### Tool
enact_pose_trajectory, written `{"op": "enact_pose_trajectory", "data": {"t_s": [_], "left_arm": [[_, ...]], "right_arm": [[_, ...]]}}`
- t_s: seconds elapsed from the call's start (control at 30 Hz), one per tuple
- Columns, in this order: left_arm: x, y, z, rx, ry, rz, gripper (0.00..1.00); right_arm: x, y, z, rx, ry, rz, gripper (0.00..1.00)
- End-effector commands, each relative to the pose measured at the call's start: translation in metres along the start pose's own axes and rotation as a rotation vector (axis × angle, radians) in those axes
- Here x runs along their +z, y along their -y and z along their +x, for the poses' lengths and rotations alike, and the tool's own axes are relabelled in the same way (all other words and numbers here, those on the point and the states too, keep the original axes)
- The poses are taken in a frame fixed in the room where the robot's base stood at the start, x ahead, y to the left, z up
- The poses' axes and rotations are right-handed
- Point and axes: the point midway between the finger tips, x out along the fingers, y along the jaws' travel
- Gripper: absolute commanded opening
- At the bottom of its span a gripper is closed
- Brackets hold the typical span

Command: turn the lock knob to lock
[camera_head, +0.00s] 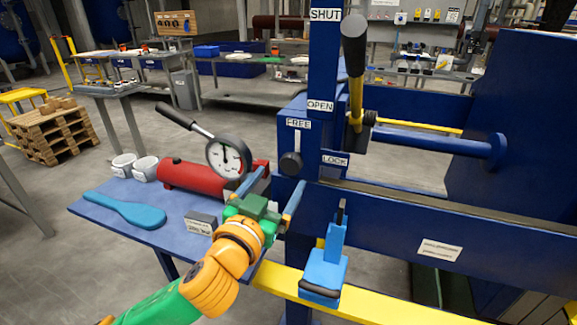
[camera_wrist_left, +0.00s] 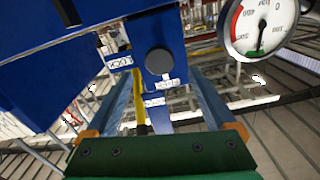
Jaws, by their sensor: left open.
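The lock knob (camera_head: 291,164) is a dark round knob on the blue press housing, below the FREE label (camera_head: 298,124) and left of the LOCK label (camera_head: 335,160). In the left wrist view the knob (camera_wrist_left: 159,61) shows as a dark disc between the fingers. My left gripper (camera_head: 284,178) is open and empty, its two blue fingers pointing at the housing just below and in front of the knob. It also shows in the wrist view (camera_wrist_left: 161,76), apart from the knob. My right gripper is out of view.
A long black-handled lever (camera_head: 354,60) stands beside the SHUT and OPEN labels. A pressure gauge (camera_head: 228,157) and red cylinder (camera_head: 192,174) sit left of the gripper on a blue table (camera_head: 100,209).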

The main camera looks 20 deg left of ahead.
Motion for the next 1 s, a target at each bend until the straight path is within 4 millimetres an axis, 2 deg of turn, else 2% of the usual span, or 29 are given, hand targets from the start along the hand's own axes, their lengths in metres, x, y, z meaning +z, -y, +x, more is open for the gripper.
{"op": "enact_pose_trajectory", "data": {"t_s": [0.2, 0.3, 0.43, 0.67, 0.9, 0.97, 1.0], "left_arm": [[-0.002, 0.001, 0.042, -0.003, 0.003, 0.001, 0.89], [-0.001, 0.001, 0.054, -0.002, 0.003, 0.001, 0.89], [0.0, 0.0, 0.062, 0.0, 0.003, -0.001, 0.89], [0.001, 0.0, 0.062, 0.0, 0.004, 0.0, 0.89], [0.002, 0.0, 0.062, 0.0, 0.004, 0.0, 0.24], [0.002, 0.0, 0.062, 0.0, 0.005, 0.0, 0.08], [0.002, 0.0, 0.062, 0.0, 0.005, 0.0, 0.04]], "right_arm": [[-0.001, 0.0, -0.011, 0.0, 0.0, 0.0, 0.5], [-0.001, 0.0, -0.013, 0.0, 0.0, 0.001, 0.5], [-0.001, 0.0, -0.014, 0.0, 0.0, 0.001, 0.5], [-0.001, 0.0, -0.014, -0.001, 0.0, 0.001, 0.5], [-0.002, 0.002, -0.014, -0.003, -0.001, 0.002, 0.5], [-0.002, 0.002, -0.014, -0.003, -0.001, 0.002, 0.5], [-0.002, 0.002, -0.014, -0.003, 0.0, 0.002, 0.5]]}}
